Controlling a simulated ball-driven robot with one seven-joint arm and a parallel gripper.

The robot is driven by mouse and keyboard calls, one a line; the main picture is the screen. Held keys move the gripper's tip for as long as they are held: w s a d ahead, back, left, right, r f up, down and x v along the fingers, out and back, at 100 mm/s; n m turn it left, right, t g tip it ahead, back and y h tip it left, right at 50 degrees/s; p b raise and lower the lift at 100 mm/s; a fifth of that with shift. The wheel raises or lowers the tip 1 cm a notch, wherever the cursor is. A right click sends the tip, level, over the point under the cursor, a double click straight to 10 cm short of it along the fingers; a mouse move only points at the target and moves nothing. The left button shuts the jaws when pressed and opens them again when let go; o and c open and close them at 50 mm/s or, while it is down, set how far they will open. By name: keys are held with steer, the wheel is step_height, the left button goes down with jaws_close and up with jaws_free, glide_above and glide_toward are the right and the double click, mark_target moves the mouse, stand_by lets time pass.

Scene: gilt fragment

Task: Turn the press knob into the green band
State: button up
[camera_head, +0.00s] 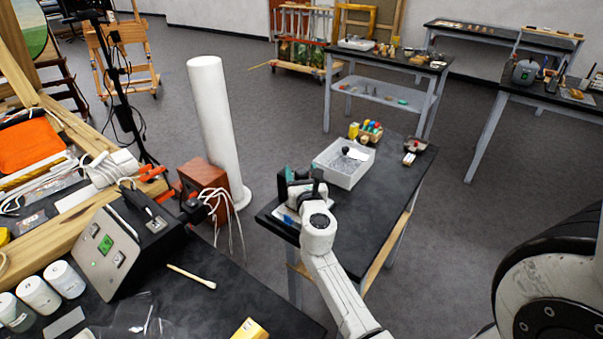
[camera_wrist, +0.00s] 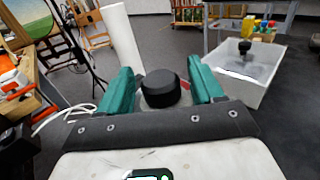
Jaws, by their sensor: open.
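In the wrist view a round black knob (camera_wrist: 160,88) sits between the two green fingers of my gripper (camera_wrist: 160,68). The fingers stand open on either side of it, with a visible gap to each. A bit of red shows behind the knob, and its lower part is hidden by my gripper's dark body. No green band can be made out on the dial. In the head view my gripper (camera_head: 297,186) is over the near left end of a black table (camera_head: 375,208), and my wrist covers the knob and most of the press there.
A grey tray (camera_head: 343,166) stands just beyond my gripper; it also shows in the wrist view (camera_wrist: 244,75). A wooden holder with colored bottles (camera_head: 371,132) is behind it. A white column (camera_head: 218,130) stands to the left. A control box (camera_head: 110,244) sits on the left bench.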

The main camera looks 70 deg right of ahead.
steer(key=shift+c, duration=0.5)
steer(key=c, duration=0.8)
steer(key=shift+c, duration=0.2)
steer(key=shift+w+m+g+h, duration=0.1)
steer(key=shift+m+g+h, duration=0.3)
steer(key=shift+g, duration=0.1)
steer(key=shift+m+g+h, duration=0.4)
steer(key=shift+m+g, duration=0.2)
steer(key=shift+g, duration=0.3)
steer(key=shift+m+g+h+b, duration=0.3)
steer(key=shift+m+g, duration=0.75)
steer(key=shift+g, duration=0.55)
steer(key=shift+m+g+h+b, duration=0.2)
steer(key=shift+m+g+h, duration=0.2)
steer(key=shift+m+g, duration=0.95)
steer(key=shift+g, duration=0.35)
steer(key=o, duration=0.9)
